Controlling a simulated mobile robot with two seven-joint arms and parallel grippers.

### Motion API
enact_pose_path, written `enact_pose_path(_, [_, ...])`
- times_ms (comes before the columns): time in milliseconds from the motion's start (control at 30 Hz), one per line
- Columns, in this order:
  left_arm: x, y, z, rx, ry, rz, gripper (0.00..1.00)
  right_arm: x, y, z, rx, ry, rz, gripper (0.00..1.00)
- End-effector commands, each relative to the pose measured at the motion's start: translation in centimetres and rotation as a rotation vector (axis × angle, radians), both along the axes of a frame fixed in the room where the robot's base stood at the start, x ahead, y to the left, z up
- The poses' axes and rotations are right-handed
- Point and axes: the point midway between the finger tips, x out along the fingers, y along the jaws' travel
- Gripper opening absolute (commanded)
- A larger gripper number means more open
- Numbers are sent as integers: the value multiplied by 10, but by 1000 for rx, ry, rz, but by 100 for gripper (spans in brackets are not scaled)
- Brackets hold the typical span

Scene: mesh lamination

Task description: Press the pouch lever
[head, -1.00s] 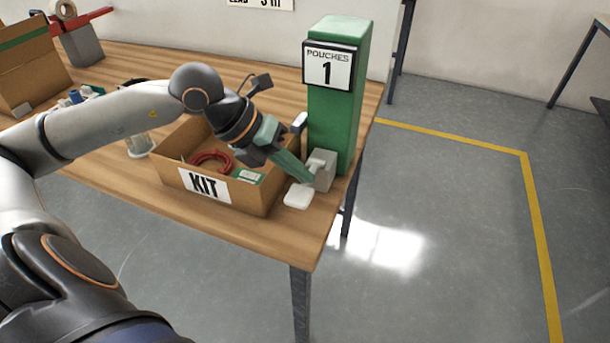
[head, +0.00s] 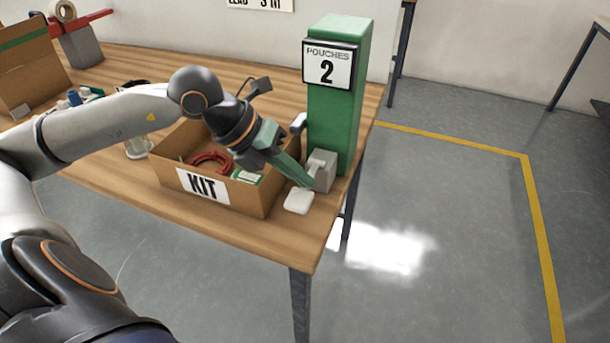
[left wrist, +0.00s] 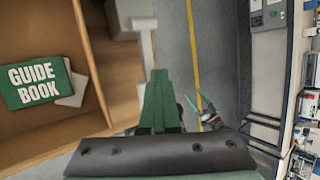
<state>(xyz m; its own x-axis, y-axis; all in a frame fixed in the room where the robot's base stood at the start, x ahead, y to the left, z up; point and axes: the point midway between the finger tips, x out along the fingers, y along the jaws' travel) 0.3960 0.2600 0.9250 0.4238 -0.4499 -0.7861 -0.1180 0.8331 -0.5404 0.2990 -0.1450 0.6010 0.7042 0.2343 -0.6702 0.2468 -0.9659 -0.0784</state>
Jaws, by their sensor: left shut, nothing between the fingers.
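The green pouch dispenser (head: 337,115) stands at the table's right end with a sign reading "POUCHES 2". The pale lever with its flat white paddle (head: 299,201) sticks out at its foot, beside a grey block (head: 322,171). My left gripper (head: 308,184) is shut and empty, slanting down with its green fingertips at the lever, just behind the paddle. In the left wrist view its shut fingers (left wrist: 160,100) overlap the pale lever (left wrist: 145,25), hiding part of it; exact contact cannot be told. My right gripper (left wrist: 198,104) shows small over the floor, its green fingers spread.
The open cardboard KIT box (head: 238,196) stands close left of the dispenser, under my left wrist. It holds a red cable coil (head: 210,160) and a green guide book (left wrist: 38,83). The floor to the right is free.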

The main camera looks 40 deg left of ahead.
Motion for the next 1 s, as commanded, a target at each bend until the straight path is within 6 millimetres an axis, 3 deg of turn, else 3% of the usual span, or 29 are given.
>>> enact_pose_path(33, [-5,-3,-7,-1,21,-9,0,-1,0,-6,-2,2,0,100])
enact_pose_path(667, [-7,-3,-11,-1,23,-10,0,1,0,-9,-1,-4,0,100])
enact_pose_path(1000, [-5,-3,5,-2,23,-11,0,1,0,6,-2,-3,0,100])
